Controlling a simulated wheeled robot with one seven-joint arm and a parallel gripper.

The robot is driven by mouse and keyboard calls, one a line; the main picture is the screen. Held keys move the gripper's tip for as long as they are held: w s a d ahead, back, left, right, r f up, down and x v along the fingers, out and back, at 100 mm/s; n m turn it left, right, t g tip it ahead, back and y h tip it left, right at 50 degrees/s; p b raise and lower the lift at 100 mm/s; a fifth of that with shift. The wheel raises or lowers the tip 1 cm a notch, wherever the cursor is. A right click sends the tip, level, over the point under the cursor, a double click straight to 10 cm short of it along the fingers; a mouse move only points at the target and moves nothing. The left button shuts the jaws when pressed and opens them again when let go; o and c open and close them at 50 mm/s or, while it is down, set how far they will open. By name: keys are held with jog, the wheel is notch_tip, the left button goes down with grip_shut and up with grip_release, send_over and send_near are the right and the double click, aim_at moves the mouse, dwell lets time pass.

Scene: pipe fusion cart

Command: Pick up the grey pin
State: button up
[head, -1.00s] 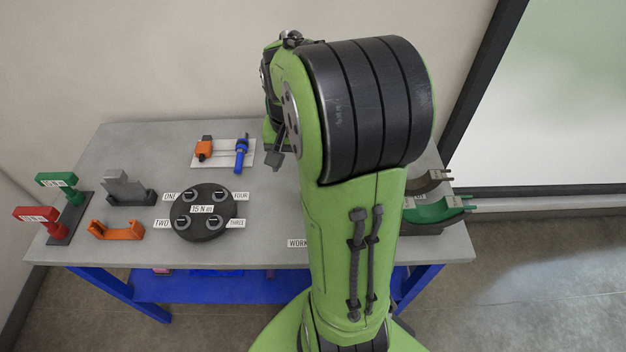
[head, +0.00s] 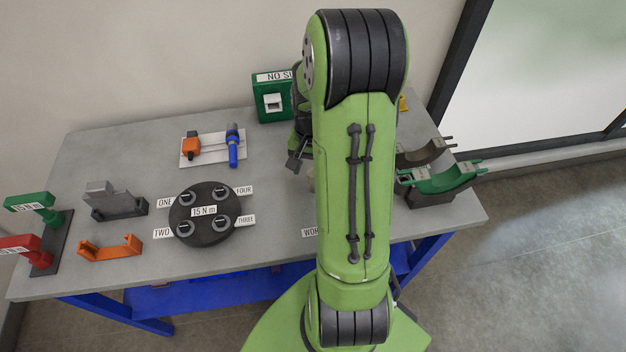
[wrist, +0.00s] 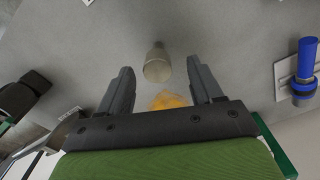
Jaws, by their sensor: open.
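The grey pin (wrist: 157,66) is a short grey-beige cylinder on the grey table top. In the wrist view it lies ahead of and between the two fingertips, apart from both. In the head view only a sliver of it (head: 311,182) shows beside my arm, which hides the rest. My gripper (wrist: 159,72) is open and empty, with a dark finger on either side of the pin's line. In the head view my gripper (head: 294,164) is partly hidden behind my arm, above the table.
A yellow-orange thing (wrist: 168,101) lies between my fingers' bases in the wrist view. A blue tool (head: 233,147) and an orange clamp (head: 191,146) lie on a white plate. A round black fixture (head: 204,232), green cradle (head: 440,180) and green box (head: 271,106) stand nearby.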

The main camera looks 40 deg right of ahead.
notch_tip(320, 180, down, 6)
jog(key=shift+s+d+r+b, duration=0.1)
jog(key=shift+d+r+b, duration=0.05)
jog(key=shift+b, duration=0.4)
jog(key=shift+r, duration=0.1)
jog(key=c, duration=1.2)
